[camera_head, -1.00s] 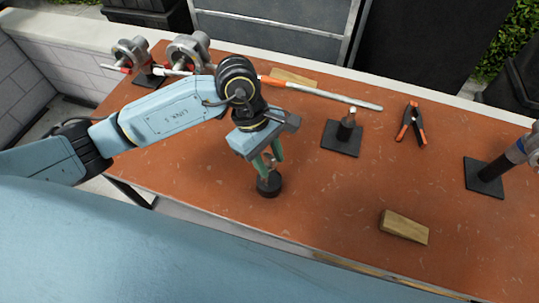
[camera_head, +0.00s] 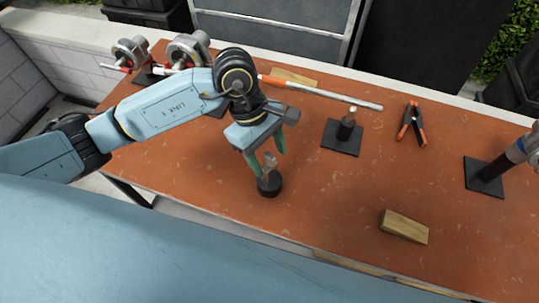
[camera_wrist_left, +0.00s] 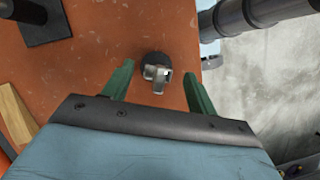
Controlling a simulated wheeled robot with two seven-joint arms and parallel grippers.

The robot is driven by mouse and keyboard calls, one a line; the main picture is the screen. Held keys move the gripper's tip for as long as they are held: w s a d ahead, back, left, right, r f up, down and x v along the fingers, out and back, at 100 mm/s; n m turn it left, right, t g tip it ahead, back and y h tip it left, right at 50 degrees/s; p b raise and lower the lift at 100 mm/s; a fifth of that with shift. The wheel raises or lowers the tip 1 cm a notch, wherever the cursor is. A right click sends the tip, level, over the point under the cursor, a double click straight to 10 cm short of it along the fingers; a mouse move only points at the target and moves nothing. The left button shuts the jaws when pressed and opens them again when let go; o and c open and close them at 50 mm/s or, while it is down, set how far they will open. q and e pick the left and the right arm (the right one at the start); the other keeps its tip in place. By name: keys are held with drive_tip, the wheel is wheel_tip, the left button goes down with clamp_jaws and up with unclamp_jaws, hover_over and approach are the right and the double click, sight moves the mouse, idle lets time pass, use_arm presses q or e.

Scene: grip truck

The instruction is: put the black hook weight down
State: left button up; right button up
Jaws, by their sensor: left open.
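The black hook weight (camera_head: 269,185) stands upright on the orange-brown tabletop near its front edge, with its metal hook on top. In the left wrist view the weight (camera_wrist_left: 154,60) shows as a dark round body with a bright hook, beyond the fingertips. My left gripper (camera_head: 268,160) is open just above the weight, its green fingers spread around the hook. In the left wrist view the open fingers (camera_wrist_left: 160,78) lie on either side of the hook, with a gap to each. My right gripper is not in these views.
A wooden block (camera_head: 404,227) lies at the front right. A black stand (camera_head: 342,136), an orange-handled clamp (camera_head: 411,123) and a long metal bar (camera_head: 335,95) lie farther back. Another stand (camera_head: 486,175) is at the right. Metal clamps (camera_head: 188,50) sit at the back left.

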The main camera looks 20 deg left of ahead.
use_arm(q)
drive_tip(key=b+v, duration=0.1)
drive_tip(key=v, duration=0.9)
drive_tip(key=shift+a+r, duration=0.25)
drive_tip(key=shift+r, duration=0.1)
